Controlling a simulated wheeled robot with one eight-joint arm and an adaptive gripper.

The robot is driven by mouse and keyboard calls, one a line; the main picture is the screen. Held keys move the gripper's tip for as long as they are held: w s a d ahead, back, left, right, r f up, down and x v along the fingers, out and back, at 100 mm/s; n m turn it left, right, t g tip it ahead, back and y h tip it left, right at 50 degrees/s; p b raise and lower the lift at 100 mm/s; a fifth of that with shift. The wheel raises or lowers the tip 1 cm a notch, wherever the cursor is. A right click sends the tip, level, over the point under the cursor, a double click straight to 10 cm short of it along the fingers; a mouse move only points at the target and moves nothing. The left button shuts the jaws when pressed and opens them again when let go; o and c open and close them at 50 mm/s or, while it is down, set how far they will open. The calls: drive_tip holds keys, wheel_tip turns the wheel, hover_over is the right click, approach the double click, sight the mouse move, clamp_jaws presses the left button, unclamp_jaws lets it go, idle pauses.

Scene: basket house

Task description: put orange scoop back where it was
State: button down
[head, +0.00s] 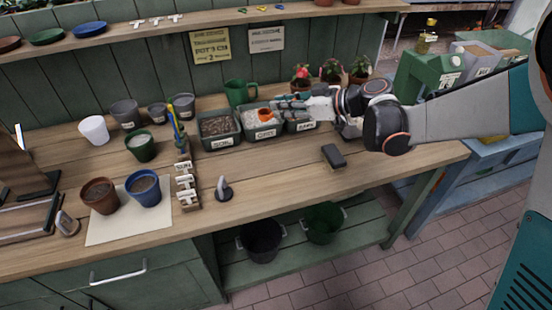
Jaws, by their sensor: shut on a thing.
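The orange scoop (265,115) shows as a small orange shape over the middle labelled bin (259,134). I cannot tell whether it touches the bin's contents. My gripper (280,104) reaches in from the right above the bins, its tip at the scoop, shut on it. The fingers are small here and partly hidden by their own links. The bin labelled SOIL (222,143) stands to the left of the middle bin, and a third labelled bin (300,126) stands to the right, partly under my gripper.
A green mug (240,92) stands behind the bins, and potted plants (331,70) stand behind my arm. A dark block (334,157) lies in front. Several pots, including a blue one (144,187), stand at left. The front-right tabletop is clear.

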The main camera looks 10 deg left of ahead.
wheel_tip(320, 180, down, 18)
drive_tip(key=b, duration=0.6)
drive_tip(key=shift+r, duration=0.2)
drive_tip(key=shift+f, duration=0.2)
drive_tip(key=c, duration=1.6)
unclamp_jaws()
drive_tip(key=shift+r, duration=0.1)
drive_tip(key=shift+o, duration=0.2)
drive_tip(key=shift+r, duration=0.15)
drive_tip(key=p+v, duration=0.3)
drive_tip(key=v, duration=0.9)
